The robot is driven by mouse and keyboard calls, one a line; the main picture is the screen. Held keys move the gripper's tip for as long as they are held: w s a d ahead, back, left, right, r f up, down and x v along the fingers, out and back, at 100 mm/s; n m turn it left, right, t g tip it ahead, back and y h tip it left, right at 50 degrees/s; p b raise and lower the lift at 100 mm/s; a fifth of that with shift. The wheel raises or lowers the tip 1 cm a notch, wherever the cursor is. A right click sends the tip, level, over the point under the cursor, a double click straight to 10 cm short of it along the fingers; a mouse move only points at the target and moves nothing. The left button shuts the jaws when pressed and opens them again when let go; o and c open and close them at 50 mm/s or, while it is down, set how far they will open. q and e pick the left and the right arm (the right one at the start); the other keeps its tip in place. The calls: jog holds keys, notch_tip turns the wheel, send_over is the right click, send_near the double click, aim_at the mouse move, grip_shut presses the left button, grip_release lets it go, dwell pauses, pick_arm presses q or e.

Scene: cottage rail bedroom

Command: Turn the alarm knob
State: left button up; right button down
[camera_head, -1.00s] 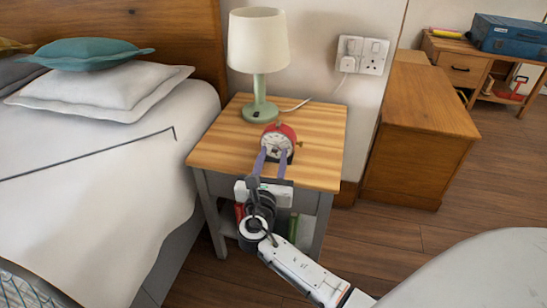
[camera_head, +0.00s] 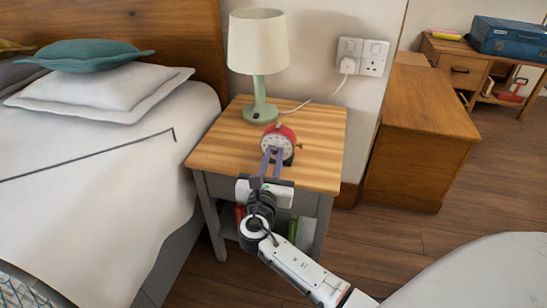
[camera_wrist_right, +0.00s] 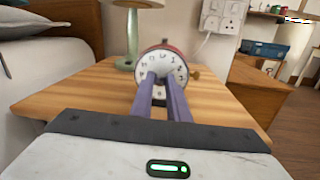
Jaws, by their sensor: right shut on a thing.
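The red alarm clock (camera_head: 287,131) stands on the bedside table, its pale numbered face towards my right gripper; it also shows in the wrist view (camera_wrist_right: 172,46). A small brass piece (camera_head: 300,145) sticks out from the clock's right side, apart from my fingers. My right gripper (camera_head: 273,150) reaches in from the front, its two purple fingers close together at the middle of the face. In the wrist view the fingertips (camera_wrist_right: 161,80) are shut on the alarm knob at the dial's centre, which they mostly hide. My left gripper is not in view.
A green lamp with a cream shade (camera_head: 258,42) stands behind the clock on the wooden bedside table (camera_head: 325,125). Its white cable runs to a wall socket (camera_head: 363,56). The bed (camera_head: 85,185) is at the left. The tabletop right of the clock is clear.

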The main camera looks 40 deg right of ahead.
jog(key=shift+f+m+b, duration=0.15)
jog(key=shift+m+b, duration=0.2)
jog(key=shift+m, duration=0.75)
jog(key=m+b, duration=0.2)
jog(key=m, duration=0.1)
jog(key=shift+f+m+h+b, duration=0.1)
jog(key=shift+m+h+b, duration=0.2)
jog(key=shift+m+b, duration=0.1)
jog(key=m+b, duration=0.2)
jog(key=shift+m, duration=0.3)
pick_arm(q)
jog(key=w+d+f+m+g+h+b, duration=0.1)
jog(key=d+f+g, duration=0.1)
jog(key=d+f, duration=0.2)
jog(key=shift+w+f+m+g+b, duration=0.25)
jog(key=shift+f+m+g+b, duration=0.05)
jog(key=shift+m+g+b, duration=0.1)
pick_arm(e)
jog(key=shift+a+m, duration=0.1)
jog(key=shift+m, duration=1.3)
jog(key=shift+h, duration=0.3)
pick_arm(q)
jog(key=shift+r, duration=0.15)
pick_arm(e)
jog(key=shift+r, duration=0.2)
jog(key=c, duration=1.7)
grip_release()
